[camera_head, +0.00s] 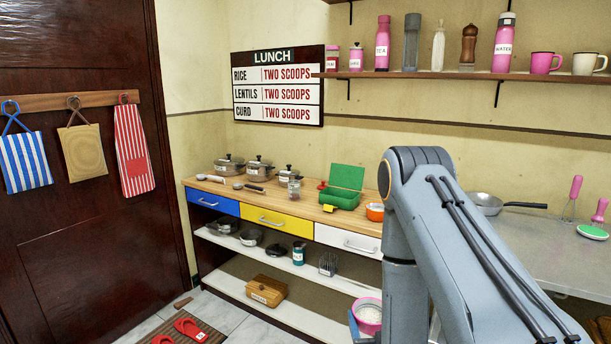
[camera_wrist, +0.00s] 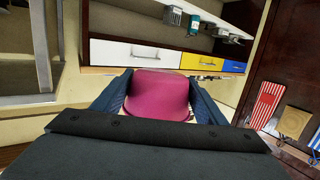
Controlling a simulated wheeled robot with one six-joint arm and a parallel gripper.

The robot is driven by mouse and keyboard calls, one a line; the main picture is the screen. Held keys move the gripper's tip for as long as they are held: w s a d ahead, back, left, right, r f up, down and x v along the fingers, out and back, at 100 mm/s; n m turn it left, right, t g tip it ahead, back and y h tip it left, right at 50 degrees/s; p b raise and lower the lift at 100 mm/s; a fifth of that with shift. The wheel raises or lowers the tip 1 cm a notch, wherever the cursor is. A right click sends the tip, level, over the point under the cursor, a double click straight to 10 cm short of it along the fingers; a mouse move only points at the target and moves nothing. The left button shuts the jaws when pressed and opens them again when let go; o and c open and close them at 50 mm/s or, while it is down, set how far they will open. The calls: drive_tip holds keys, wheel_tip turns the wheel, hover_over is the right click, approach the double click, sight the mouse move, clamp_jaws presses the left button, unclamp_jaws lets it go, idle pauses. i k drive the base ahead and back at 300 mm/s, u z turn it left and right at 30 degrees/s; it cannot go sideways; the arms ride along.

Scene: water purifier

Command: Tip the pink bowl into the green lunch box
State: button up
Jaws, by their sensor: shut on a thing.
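The pink bowl (camera_head: 368,325) is at the bottom of the head view, low in front of the shelf unit, partly cut off by the frame and beside my arm. Something pale shows inside its rim. In the wrist view the pink bowl (camera_wrist: 160,97) sits between the two blue fingers of my gripper (camera_wrist: 158,85), which is shut on it. A blue part of my gripper (camera_head: 353,326) also shows left of the bowl in the head view. The green lunch box (camera_head: 341,199) stands on the wooden counter with its lid raised, well above the bowl.
An orange bowl (camera_head: 375,212) stands right of the lunch box, partly behind my arm. Several steel pots (camera_head: 259,168) stand to the left on the counter (camera_head: 280,207). Drawers (camera_head: 285,219) and open shelves lie below. A pan (camera_head: 487,203) is at the right.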

sight(346, 200)
drive_tip(key=u, duration=1.5)
drive_tip(key=i, duration=2.5)
drive_tip(key=z, duration=3.2)
